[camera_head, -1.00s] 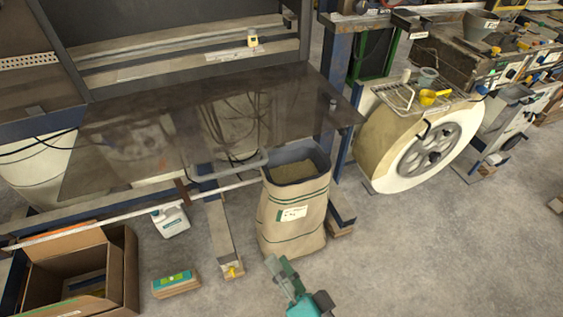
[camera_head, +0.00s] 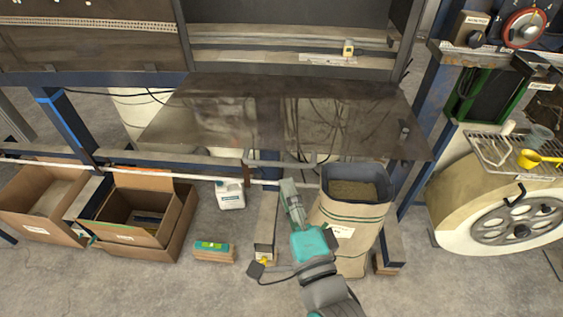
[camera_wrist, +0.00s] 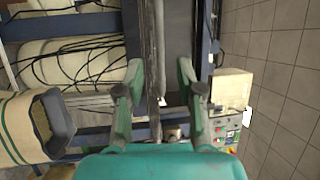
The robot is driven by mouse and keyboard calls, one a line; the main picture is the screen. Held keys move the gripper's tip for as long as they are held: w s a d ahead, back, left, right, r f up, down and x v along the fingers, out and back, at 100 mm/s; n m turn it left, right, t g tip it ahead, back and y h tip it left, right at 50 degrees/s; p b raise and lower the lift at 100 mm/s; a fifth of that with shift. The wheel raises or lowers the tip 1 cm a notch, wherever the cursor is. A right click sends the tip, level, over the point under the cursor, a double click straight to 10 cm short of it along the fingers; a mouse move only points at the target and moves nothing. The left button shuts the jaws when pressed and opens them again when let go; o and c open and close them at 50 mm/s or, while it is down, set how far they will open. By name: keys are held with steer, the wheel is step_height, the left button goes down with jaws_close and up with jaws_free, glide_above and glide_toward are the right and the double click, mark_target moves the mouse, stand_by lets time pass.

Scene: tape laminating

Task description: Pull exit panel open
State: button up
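The exit panel appears to be the dark, see-through sheet (camera_head: 230,112) lying out flat below the machine opening in the head view. A grey bar handle (camera_head: 268,163) shows along its front edge. My gripper (camera_head: 288,187) is just in front of and below that edge, left of the paper sack. In the wrist view, my gripper (camera_wrist: 161,94) has its two fingers apart. A long, thin dark edge (camera_wrist: 154,50) runs between them; I cannot tell if it is the panel or its handle, or if it touches a finger.
A paper sack (camera_head: 350,218) stands right beside my arm. A big roll (camera_head: 448,197) is at right.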

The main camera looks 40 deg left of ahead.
mark_target(277, 163)
steer(key=x, duration=0.8)
steer(key=shift+s, duration=0.1)
jaws_close()
